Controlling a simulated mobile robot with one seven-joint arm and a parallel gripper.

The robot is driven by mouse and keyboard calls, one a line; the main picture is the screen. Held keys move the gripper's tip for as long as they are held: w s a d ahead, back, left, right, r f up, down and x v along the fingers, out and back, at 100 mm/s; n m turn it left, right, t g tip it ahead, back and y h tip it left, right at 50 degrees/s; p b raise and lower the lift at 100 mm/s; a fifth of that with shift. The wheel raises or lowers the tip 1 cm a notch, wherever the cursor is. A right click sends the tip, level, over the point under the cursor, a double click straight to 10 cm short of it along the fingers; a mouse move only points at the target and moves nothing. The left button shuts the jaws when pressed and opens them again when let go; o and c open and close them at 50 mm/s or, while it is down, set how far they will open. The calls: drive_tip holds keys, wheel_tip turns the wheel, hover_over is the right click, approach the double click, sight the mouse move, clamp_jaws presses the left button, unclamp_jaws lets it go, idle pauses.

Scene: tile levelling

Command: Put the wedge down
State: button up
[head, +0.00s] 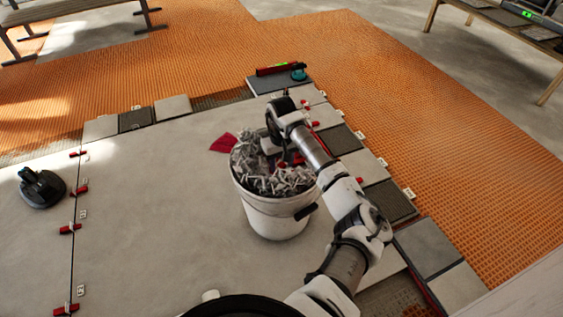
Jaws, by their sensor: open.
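My gripper (272,147) is over the back of a white bucket (275,220), low against its contents. My own wrist partly hides its jaws; they are open. The bucket is filled with a heap of grey clips (258,182). Some red shows in the bucket just right of my gripper; whether it is the wedge I cannot tell. Other red wedges (70,228) sit in clips along the tile joint at the left, and more line the joint at the right edge. No wedge can be made out between the jaws.
A red folded piece (223,143) lies behind the bucket's left side. A red level (279,69) and a teal object (299,75) lie on a dark tile behind. The tile left of the bucket is clear.

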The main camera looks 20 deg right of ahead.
wheel_tip(320, 180, up, 7)
drive_tip(key=p, duration=0.4)
idle(0.4)
